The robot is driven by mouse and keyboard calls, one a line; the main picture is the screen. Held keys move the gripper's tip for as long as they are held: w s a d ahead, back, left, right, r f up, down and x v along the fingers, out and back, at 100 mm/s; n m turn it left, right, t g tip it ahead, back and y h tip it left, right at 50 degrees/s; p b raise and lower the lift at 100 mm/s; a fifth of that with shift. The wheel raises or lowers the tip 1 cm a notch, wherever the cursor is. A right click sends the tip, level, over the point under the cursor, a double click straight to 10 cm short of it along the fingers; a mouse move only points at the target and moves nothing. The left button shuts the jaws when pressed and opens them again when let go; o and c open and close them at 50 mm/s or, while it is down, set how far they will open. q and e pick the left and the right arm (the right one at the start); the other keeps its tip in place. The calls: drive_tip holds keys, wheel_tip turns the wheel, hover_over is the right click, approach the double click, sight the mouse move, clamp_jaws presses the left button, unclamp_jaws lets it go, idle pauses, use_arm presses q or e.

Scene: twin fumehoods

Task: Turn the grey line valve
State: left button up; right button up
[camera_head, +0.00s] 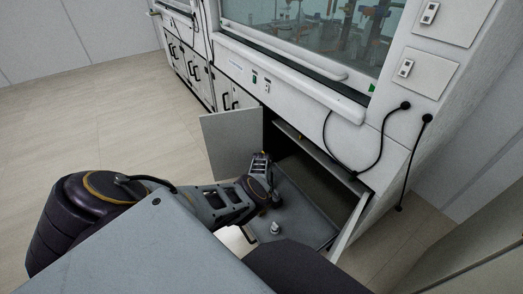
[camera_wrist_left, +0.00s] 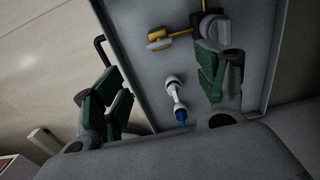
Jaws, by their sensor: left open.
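My left gripper (camera_head: 262,160) reaches into the open cabinet under the fumehood. In the left wrist view its two green-padded fingers (camera_wrist_left: 160,70) are spread apart with nothing held between them. A small white fitting with a blue end (camera_wrist_left: 175,100) shows between the fingers, nearer the palm. A yellow fitting with a grey knob-like part (camera_wrist_left: 159,39) lies farther off, near the fingertips. I cannot tell which of these is the grey line valve. My right gripper is out of view.
The open cabinet door (camera_head: 232,145) stands close left of my left gripper. A shelf edge (camera_head: 320,155) runs above the cabinet opening. Black cables (camera_head: 380,150) hang on the fumehood front at right. Tiled floor (camera_head: 95,125) is clear at left.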

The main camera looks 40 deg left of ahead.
use_arm(q)
drive_tip(key=shift+f, duration=0.25)
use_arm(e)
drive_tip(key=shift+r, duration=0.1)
use_arm(q)
wheel_tip(320, 180, down, 5)
drive_tip(key=b, duration=0.4)
drive_tip(key=shift+a+f, duration=0.1)
drive_tip(key=shift+f, duration=0.1)
wheel_tip(320, 180, down, 3)
drive_tip(key=b, duration=0.3)
drive_tip(key=shift+f, duration=0.1)
drive_tip(key=shift+f+b, duration=0.9)
drive_tip(key=shift+f, duration=0.15)
drive_tip(key=shift+f+b, duration=1.15)
drive_tip(key=shift+f, duration=0.1)
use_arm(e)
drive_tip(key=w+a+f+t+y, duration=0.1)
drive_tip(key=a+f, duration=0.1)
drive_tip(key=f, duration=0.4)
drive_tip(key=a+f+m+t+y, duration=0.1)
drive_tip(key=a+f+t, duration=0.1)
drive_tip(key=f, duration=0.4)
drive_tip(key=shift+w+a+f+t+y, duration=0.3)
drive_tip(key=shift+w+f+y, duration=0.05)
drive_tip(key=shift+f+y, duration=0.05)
use_arm(q)
drive_tip(key=shift+f, duration=0.1)
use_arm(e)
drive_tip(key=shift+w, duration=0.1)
